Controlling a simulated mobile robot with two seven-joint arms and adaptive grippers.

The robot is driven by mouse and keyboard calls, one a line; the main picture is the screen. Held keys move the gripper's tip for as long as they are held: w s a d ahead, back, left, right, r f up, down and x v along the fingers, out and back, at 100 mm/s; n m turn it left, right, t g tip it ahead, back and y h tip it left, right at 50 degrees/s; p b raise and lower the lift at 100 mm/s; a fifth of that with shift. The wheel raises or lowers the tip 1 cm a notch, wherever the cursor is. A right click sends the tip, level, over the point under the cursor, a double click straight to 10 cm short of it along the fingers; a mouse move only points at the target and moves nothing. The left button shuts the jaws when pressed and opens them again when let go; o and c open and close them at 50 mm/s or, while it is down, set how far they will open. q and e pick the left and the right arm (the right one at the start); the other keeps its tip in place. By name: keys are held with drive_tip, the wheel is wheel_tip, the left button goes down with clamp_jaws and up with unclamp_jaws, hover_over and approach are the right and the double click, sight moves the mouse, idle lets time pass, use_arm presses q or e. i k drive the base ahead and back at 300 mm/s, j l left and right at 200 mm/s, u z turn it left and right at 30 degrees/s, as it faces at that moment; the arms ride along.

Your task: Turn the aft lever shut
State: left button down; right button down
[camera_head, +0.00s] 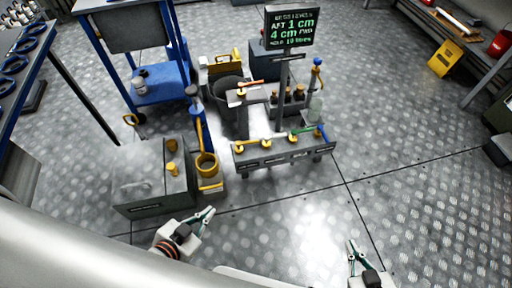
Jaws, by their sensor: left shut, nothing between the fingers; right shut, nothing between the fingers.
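A low grey manifold bench (285,154) stands near the middle, with several yellow fittings along its top. A green lever (303,130) and a blue lever (321,132) lie at its right end. An orange-handled lever (250,83) sits on a stand behind it. The labels are too small to read, so I cannot tell which lever is the aft one. My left gripper (210,213) is shut and empty, in front of the grey box at lower left. My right gripper (351,242) is shut and empty over bare floor at lower right. Both are apart from the levers.
A blue cart (160,84) is behind.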

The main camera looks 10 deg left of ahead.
sight(238, 143)
drive_tip(key=i+l+u, duration=0.1)
drive_tip(key=l+u, duration=0.25)
drive_tip(key=l, duration=0.6)
drive_tip(key=l+u, duration=0.3)
drive_tip(key=l, duration=0.65)
drive_tip(key=l+u, duration=0.3)
drive_tip(key=l, duration=0.3)
drive_tip(key=i+j, duration=0.2)
